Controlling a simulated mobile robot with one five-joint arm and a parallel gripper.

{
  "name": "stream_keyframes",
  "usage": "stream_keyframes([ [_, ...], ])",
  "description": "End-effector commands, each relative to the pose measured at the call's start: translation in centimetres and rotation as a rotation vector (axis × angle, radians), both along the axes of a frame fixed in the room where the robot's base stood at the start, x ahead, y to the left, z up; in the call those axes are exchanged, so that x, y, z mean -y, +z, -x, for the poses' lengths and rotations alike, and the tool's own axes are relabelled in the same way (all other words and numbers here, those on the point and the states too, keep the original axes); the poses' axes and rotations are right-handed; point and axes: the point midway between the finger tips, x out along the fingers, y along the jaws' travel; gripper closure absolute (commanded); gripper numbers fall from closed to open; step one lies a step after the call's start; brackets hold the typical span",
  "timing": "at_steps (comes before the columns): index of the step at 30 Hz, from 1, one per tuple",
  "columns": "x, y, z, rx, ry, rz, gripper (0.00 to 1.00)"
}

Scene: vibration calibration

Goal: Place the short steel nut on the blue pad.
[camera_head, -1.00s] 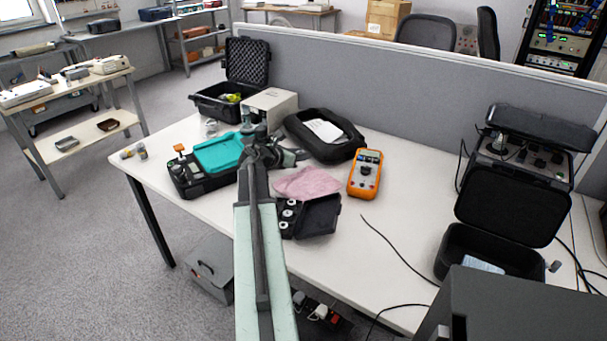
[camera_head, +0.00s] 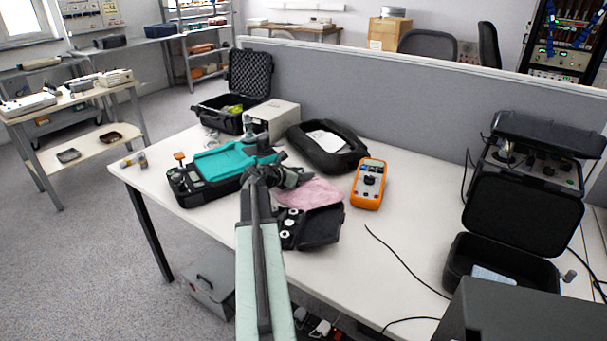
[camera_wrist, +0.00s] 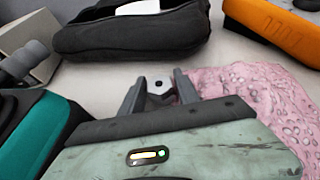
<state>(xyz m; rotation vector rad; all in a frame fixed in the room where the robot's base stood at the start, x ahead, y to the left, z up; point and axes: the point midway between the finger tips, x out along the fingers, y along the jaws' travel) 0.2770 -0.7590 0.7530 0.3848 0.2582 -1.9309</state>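The short steel nut (camera_wrist: 158,82), pale metal with a dark round hole, sits between the fingertips of my gripper (camera_wrist: 159,88) in the wrist view. The fingers look closed on its sides, though the contact is partly hidden. In the head view my gripper (camera_head: 292,177) is above the table by the pink cloth, and the nut is too small to make out. A teal-blue pad (camera_head: 232,158) lies on a black case left of my gripper; its edge also shows at the lower left of the wrist view (camera_wrist: 38,138). I see no other blue pad clearly.
The pink cloth (camera_head: 310,192) and an open black case with white round parts (camera_head: 318,228) lie near my arm. A black pouch (camera_head: 328,160) and an orange meter (camera_head: 368,185) stand behind and right. The table right of the meter (camera_head: 415,200) is mostly clear.

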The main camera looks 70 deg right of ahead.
Motion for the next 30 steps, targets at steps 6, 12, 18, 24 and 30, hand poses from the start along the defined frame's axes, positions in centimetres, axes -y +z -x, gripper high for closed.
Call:
stream_keyframes([
  [6, -1.3, 1.2, -0.5, 0.0, 0.002, 0.0, 0.62],
  [12, -5.7, 3.3, -2.2, -0.001, 0.004, 0.001, 0.62],
  [18, -9.1, 4.7, -3.7, -0.001, 0.003, 0.0, 0.62],
  [24, -10.3, 5.0, -4.3, 0.0, 0.001, 0.0, 0.62],
  [30, -10.3, 5.9, -4.3, 0.0, 0.001, 0.0, 0.62],
])
